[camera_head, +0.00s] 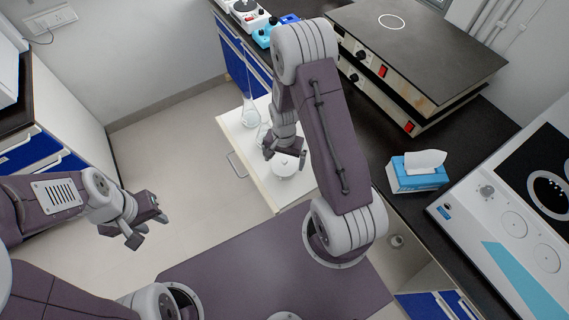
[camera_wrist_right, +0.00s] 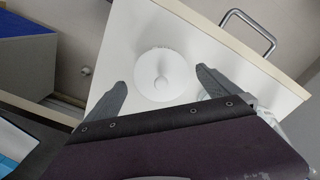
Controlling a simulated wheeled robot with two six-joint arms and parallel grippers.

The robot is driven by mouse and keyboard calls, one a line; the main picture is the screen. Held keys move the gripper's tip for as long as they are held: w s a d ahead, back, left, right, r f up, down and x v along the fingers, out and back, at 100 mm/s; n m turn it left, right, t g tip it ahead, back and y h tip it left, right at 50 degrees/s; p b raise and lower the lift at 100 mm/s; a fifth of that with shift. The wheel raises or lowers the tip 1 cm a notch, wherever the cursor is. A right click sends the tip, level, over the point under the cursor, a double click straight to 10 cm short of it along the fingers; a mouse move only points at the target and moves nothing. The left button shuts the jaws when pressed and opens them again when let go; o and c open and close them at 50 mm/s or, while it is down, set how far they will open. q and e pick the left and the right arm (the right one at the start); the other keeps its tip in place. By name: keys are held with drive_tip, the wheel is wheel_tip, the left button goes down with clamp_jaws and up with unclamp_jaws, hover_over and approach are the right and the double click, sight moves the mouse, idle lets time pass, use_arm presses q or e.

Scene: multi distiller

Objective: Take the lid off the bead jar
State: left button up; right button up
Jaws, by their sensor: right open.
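A white round lidded jar (camera_head: 286,168) with a small knob on its lid stands on a pale pulled-out drawer or shelf (camera_head: 255,165). In the right wrist view the jar's lid (camera_wrist_right: 162,62) is seen from above, between my two fingers and apart from them. My right gripper (camera_head: 284,153) is open and empty over the jar, partly covering it in the head view; it also shows in the right wrist view (camera_wrist_right: 162,80). My left gripper (camera_head: 149,229) looks open and empty, over the floor on the left. The jar's contents cannot be seen.
A clear glass flask (camera_head: 250,115) stands on the same pale surface, close behind my right gripper. A metal handle (camera_wrist_right: 250,30) is on its edge. Dark hotplates (camera_head: 415,50), a tissue box (camera_head: 417,175) and a white appliance (camera_head: 515,225) sit on the counter at right.

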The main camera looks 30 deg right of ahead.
drive_tip(key=shift+w+d+f, duration=0.1)
drive_tip(key=shift+w+f, duration=0.15)
drive_tip(key=shift+f, duration=0.45)
drive_tip(key=shift+s, duration=0.15)
drive_tip(key=c, duration=0.7)
drive_tip(key=shift+r, duration=0.1)
drive_tip(key=c, duration=0.5)
